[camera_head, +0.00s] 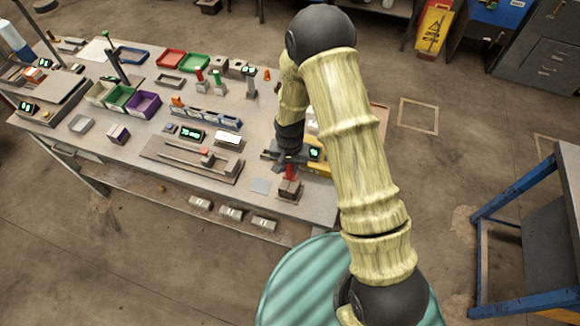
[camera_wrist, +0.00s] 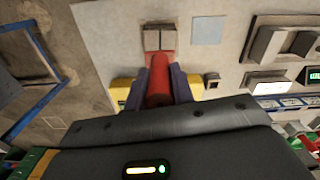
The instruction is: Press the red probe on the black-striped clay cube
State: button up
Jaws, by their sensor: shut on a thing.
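My gripper (camera_wrist: 161,75) is shut on the red probe (camera_wrist: 158,82), with one dark finger on each side of it in the wrist view. The red probe also shows under the gripper in the head view (camera_head: 290,171). A grey-brown clay cube (camera_wrist: 160,37) with a dark line down its middle lies at the probe's far end in the wrist view. In the head view this cube (camera_head: 289,190) stands near the bench's front right, directly below the probe. The probe's tip meets or overlaps the cube's edge; I cannot tell whether they touch.
A yellow thing (camera_wrist: 122,90) lies beside the gripper. A flat grey-blue square (camera_head: 261,186) lies left of the cube. A wooden tray (camera_head: 165,152) with a rod and blocks is further left.

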jog(key=shift+r+p, duration=0.8)
jog(key=shift+r, duration=0.8)
dwell(0.3)
